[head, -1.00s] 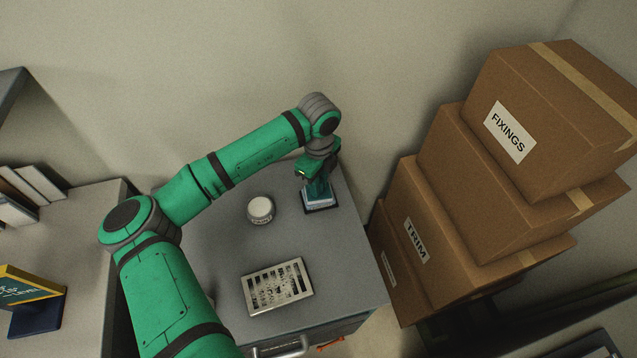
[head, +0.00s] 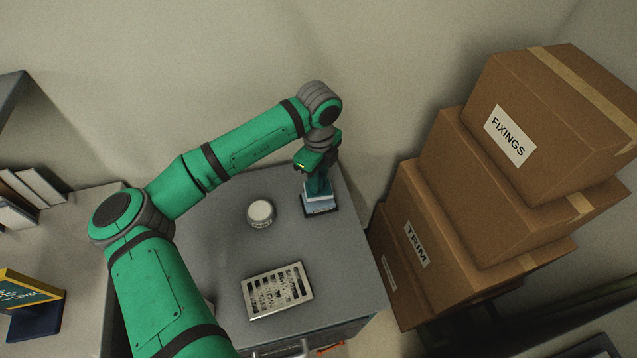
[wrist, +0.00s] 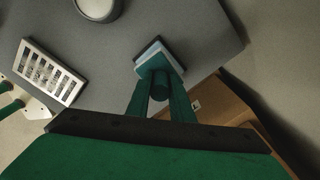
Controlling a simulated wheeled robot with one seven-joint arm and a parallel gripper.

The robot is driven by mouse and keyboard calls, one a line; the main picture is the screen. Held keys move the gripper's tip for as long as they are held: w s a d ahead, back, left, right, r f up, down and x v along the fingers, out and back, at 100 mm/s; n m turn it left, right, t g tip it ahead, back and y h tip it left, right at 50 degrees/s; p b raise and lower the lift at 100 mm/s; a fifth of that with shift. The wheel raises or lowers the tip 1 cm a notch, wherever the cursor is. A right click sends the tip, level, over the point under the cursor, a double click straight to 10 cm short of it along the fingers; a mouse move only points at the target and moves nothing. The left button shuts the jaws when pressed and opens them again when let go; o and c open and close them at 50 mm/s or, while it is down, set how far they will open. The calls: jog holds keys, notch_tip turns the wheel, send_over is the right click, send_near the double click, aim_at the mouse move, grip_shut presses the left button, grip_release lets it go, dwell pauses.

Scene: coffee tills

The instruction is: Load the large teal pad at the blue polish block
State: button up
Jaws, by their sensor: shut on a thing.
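My gripper (wrist: 160,84) points down at the back right of the grey cabinet top. It is shut on the dark teal handle of the teal pad (wrist: 153,62), whose flat face shows just beyond the fingers in the wrist view. The blue polish block (head: 321,202) is pale blue and sits in a dark-edged base directly below the gripper. It also shows past the pad in the wrist view (wrist: 151,49). The pad is over the block; I cannot tell whether they touch. The fingers hide part of the pad and handle.
A round white tub (head: 260,212) stands left of the block. A slotted pale tray (head: 277,290) lies nearer the front of the cabinet top (head: 225,265). Stacked cardboard boxes (head: 465,190) rise close on the right. A wall stands behind. The top between tub and tray is clear.

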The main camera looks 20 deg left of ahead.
jog(key=shift+r, duration=1.55)
